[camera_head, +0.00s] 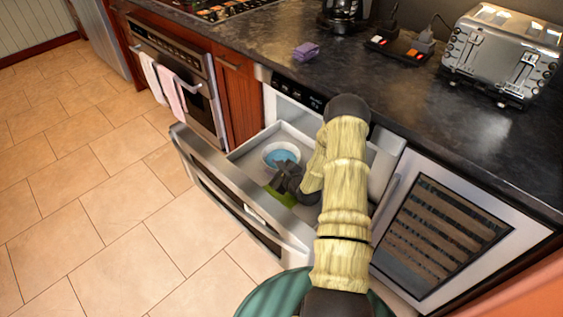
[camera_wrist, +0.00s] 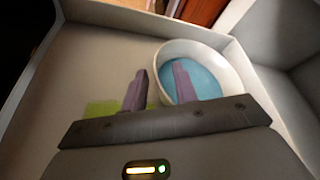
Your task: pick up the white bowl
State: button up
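The white bowl (camera_head: 268,152), blue inside, sits upright in the open microwave drawer (camera_head: 208,165). In the wrist view the bowl (camera_wrist: 238,82) is near the drawer's far wall. My gripper (camera_head: 280,178) is inside the drawer at the near side of the bowl. In the wrist view my gripper (camera_wrist: 160,72) is open, its two fingers apart. One finger overlaps the bowl's inside and the other lies outside its left rim, with the rim showing between them. I cannot tell whether either finger touches the bowl. The fingers hide part of the bowl.
A green patch (camera_wrist: 104,108) lies on the drawer floor, partly under my gripper. Drawer walls enclose the space. Above is a dark counter (camera_head: 405,103) with a toaster (camera_head: 500,55) and a purple sponge-like block (camera_head: 306,50). Tiled floor lies clear at left.

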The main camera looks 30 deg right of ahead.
jog(key=shift+x, duration=1.15)
jog(key=shift+w, duration=0.1)
jog(key=shift+w, duration=0.1)
jog(key=shift+a, duration=0.3)
grip_shut()
jog(key=shift+s+d, duration=0.2)
jog(key=shift+d, duration=0.15)
jog(key=shift+a, duration=0.2)
jog(key=shift+w, duration=0.15)
